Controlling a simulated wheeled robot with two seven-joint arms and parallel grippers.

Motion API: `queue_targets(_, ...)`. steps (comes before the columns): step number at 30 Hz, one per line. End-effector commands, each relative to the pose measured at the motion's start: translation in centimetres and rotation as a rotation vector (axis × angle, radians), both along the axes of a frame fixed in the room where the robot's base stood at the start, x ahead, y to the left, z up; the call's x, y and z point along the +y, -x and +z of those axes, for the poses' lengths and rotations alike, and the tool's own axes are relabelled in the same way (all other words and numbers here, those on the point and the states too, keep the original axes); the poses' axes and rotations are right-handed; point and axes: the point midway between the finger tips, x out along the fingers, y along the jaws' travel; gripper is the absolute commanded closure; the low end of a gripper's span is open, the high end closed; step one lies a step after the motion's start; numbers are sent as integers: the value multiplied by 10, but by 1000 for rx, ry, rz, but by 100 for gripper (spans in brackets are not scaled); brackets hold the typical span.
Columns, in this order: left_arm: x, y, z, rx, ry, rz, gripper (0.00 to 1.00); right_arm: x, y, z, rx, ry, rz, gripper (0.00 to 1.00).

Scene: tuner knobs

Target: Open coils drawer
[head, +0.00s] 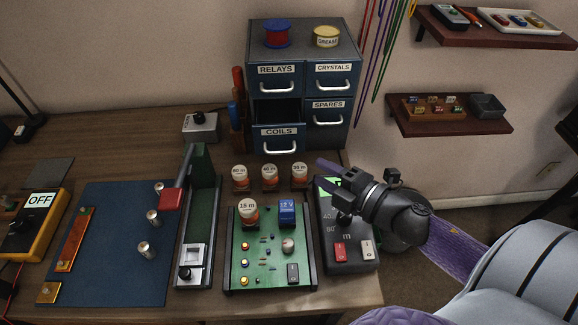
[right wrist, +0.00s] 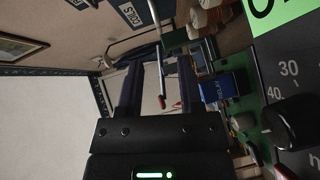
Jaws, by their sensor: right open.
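The coils drawer (head: 279,139) is the lower left drawer of a blue-grey cabinet (head: 341,60). It stands pulled out, with its dark inside showing above the labelled front. Its silver handle is at the bottom of the front. In the right wrist view part of a dark drawer front with a label (right wrist: 127,13) shows at the top edge. My right gripper (head: 327,178) is open and empty, over the dial box at the right of the bench, below and right of the drawer and apart from it. Its fingers also show in the right wrist view (right wrist: 156,85). My left gripper is out of view.
The relays (head: 276,70), crystals (head: 333,68) and spares (head: 328,104) drawers are shut. Several labelled coil jars (head: 269,177) stand before the cabinet. A green circuit board (head: 270,270) and the dial box (head: 350,258) lie nearer. Shelves (head: 450,128) hang at right.

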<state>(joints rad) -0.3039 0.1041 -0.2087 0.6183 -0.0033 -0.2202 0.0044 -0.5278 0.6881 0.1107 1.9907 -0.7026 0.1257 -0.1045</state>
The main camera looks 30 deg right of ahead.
Motion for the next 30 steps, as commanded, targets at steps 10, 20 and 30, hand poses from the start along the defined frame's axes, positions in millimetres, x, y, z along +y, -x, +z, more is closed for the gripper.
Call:
queue_targets(10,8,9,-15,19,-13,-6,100,18,-54,-5,-2,-6,40,54)
queue_targets(20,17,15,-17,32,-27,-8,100,32,-90,-12,2,-9,37,54)
queue_targets(30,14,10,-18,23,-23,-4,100,33,-93,-13,3,-9,37,58)
